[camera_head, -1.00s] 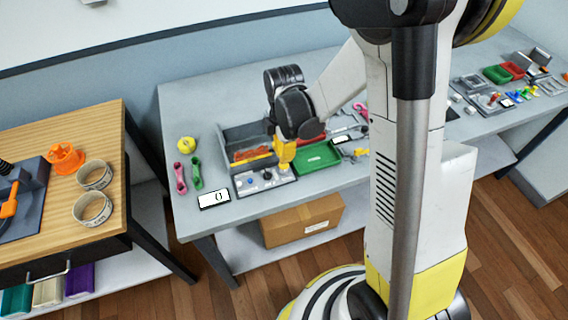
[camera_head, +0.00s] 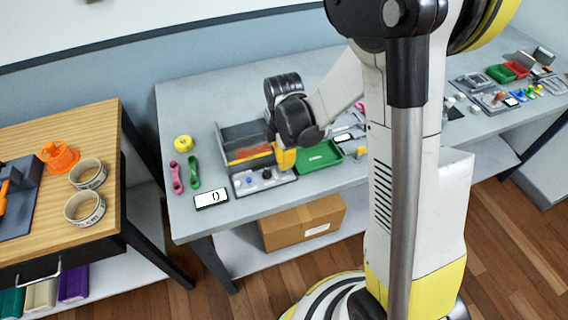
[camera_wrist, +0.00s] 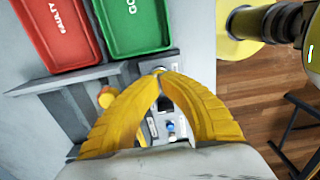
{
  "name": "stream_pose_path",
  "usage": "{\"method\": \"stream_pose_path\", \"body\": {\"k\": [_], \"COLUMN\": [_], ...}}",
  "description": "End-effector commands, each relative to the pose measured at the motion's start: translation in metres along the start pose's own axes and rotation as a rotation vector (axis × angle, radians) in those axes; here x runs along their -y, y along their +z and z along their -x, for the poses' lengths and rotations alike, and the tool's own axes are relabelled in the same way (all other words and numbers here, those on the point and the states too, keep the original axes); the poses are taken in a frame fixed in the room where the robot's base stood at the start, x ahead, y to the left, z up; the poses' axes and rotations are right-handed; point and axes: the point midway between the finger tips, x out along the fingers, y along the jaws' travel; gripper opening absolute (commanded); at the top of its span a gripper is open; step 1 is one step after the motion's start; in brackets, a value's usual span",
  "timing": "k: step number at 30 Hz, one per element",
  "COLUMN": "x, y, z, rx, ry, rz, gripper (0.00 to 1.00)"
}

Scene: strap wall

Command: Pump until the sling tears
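A grey open-topped rig (camera_head: 240,133) stands on the grey bench in the head view, with an orange and yellow piece (camera_head: 250,153) inside it. A control panel (camera_head: 262,182) with small knobs lies along its front. A white display (camera_head: 211,198) beside the panel reads 0. My yellow gripper (camera_wrist: 160,73) is at the right end of the rig, above the panel. In the wrist view its fingertips come together with no clear object between them. A dark knob (camera_wrist: 164,102) shows below, between the fingers. I cannot tell which part is the pump or the sling.
A green tray (camera_wrist: 136,22) and a red tray (camera_wrist: 57,34) marked FAULTY lie beside the rig. A pink strap (camera_head: 176,177), a green strap (camera_head: 193,172) and a yellow round object (camera_head: 183,143) lie left. A wooden table (camera_head: 60,140) with rings stands farther left.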

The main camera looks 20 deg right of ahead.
Motion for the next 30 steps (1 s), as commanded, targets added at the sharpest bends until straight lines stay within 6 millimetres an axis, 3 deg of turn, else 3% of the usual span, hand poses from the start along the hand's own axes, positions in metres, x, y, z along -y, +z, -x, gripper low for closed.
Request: {"method": "stream_pose_path", "body": {"k": [11,25,30], "x": [0.000,0.000,0.000], "y": [0.000,0.000,0.000], "z": [-0.002,0.031,0.034], "rx": [0.000,0.000,0.000], "ry": [0.000,0.000,0.000], "rz": [0.000,0.000,0.000], "gripper": [0.00,0.00,0.00]}}
